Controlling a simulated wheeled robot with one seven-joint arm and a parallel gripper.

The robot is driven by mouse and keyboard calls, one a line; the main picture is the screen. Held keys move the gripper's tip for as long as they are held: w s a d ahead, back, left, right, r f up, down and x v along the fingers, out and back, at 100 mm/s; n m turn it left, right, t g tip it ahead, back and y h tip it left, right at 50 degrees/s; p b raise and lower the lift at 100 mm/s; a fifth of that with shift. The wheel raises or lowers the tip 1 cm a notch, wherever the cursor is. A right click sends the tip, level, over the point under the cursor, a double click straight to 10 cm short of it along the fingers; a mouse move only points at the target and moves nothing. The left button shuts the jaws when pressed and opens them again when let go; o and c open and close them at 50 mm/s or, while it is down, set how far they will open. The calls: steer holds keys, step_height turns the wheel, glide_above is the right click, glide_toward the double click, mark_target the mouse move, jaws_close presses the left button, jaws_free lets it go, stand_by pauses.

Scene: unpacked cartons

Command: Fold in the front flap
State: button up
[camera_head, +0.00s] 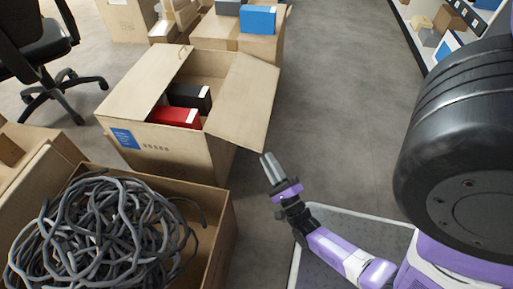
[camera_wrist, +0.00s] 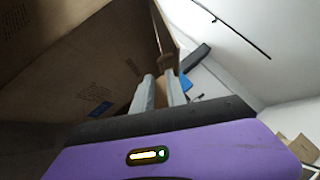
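An open cardboard carton stands left of centre in the head view, its front wall (camera_head: 180,158) bearing a blue label. Its left flap (camera_head: 138,85) spreads outward, and its right flap (camera_head: 246,105) leans out to the right. I cannot tell which of these is the front flap. A red box (camera_head: 175,117) and a black box (camera_head: 188,97) sit inside. My gripper (camera_head: 267,162) is just beyond the right flap's lower corner, with a small gap between its fingers. The wrist view shows both fingers (camera_wrist: 160,90) apart, with brown cardboard (camera_wrist: 75,50) close at left; contact is unclear.
A carton (camera_head: 217,225) full of tangled grey hose (camera_head: 100,235) stands in the near left. More cartons stand behind, one with a blue box (camera_head: 257,19) on top. An office chair (camera_head: 40,50) is at far left. The floor right of the open carton (camera_head: 335,110) is clear.

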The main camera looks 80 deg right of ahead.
steer(key=b+x, duration=0.1)
steer(key=x, duration=0.7)
steer(key=shift+s+d+m+b, duration=0.2)
steer(key=shift+m+b, duration=0.1)
steer(key=shift+f, duration=0.1)
jaws_close()
stand_by(1.1)
